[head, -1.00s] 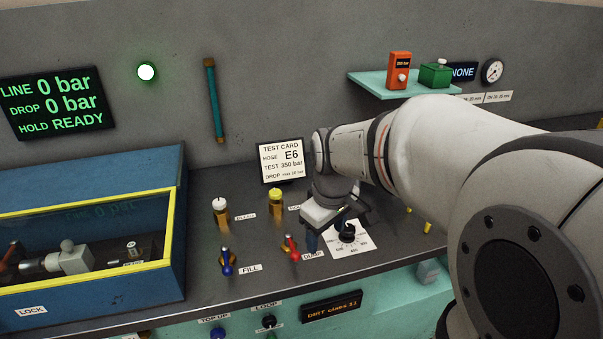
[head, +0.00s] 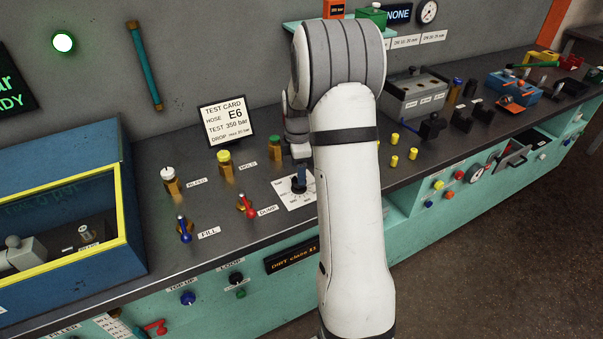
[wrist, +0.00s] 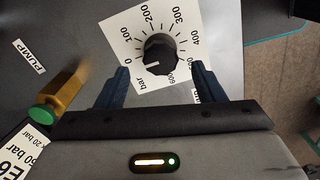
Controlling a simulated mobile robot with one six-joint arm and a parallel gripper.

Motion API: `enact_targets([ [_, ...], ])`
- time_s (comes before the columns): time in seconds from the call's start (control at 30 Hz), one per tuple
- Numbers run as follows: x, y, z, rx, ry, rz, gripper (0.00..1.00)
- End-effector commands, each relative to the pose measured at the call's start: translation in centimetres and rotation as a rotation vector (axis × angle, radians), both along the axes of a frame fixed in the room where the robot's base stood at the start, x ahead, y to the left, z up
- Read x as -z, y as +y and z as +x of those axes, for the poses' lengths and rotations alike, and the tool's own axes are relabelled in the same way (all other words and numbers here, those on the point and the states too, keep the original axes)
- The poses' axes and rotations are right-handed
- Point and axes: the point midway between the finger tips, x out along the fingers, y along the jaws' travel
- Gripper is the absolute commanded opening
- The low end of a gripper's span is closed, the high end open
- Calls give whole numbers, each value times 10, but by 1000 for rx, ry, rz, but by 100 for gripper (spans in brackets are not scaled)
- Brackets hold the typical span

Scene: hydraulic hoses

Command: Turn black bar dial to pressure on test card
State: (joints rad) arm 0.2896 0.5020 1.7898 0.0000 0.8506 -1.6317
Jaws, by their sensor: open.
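The black dial knob (wrist: 160,55) sits on a white scale card (wrist: 117,20) marked 0 to 600 bar. Its white mark points close to 0. My gripper (wrist: 160,69) is open, with one dark blue finger on each side of the knob's near edge. In the head view my gripper (head: 299,180) is down over the scale card (head: 283,191), hiding most of the knob. The test card (head: 227,120) stands behind and left, reading hose E6, test 350 bar.
A green-capped brass valve (head: 275,147) stands close behind the dial, with a yellow-capped one (head: 225,161) further left. The red dump lever (head: 245,204) and blue fill lever (head: 184,229) are left of the dial. Yellow plugs (head: 395,140) stand to its right.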

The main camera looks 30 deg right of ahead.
Motion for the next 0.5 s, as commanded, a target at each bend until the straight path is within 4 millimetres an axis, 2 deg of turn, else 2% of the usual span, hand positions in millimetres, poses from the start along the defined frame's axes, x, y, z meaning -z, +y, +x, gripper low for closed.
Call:
enact_targets([
  [0.2,27,1,0,0,1,0,62],
  [0.5,33,1,0,0,-1,0,62],
])
